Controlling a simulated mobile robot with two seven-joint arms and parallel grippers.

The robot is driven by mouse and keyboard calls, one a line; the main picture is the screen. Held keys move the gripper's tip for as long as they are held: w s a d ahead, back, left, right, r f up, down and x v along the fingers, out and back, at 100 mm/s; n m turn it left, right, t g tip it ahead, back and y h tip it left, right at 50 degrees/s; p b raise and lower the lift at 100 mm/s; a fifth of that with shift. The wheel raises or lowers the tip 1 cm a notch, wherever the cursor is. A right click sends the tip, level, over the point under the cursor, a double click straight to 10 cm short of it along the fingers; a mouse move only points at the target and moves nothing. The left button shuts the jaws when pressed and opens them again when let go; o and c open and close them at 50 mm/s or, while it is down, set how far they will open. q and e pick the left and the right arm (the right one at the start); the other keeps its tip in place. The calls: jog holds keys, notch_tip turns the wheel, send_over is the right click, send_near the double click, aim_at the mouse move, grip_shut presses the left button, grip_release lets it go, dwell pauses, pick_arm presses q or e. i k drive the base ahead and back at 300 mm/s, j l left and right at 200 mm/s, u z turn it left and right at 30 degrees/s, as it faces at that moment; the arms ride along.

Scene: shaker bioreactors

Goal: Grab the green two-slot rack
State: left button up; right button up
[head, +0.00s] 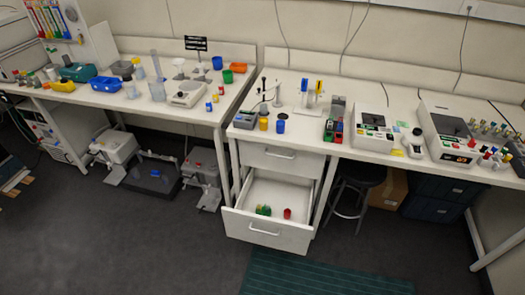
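Neither of my grippers is in view. A small green block-like thing (263,210), possibly a rack, lies in the open lower drawer (262,232); it is too small for me to count its slots. A small red thing (287,213) lies to its right in the same drawer, apart from it. On the right bench, a red and green rack-like group (334,131) stands left of a white device; I cannot tell its slots either.
The right bench (300,142) carries several devices, with blue and yellow cups (281,126) near its front left. The left bench (130,103) holds a scale, bins and bottles. The open drawer juts into the floor space. A stool (352,190) stands right of it. Dark floor (150,245) in front is clear.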

aim_at(264, 212)
jog(key=i+j, duration=0.15)
jog(key=i, duration=0.6)
jog(key=i+j, duration=0.1)
jog(key=i, duration=0.65)
jog(key=i+j, duration=0.15)
jog(key=i, duration=0.6)
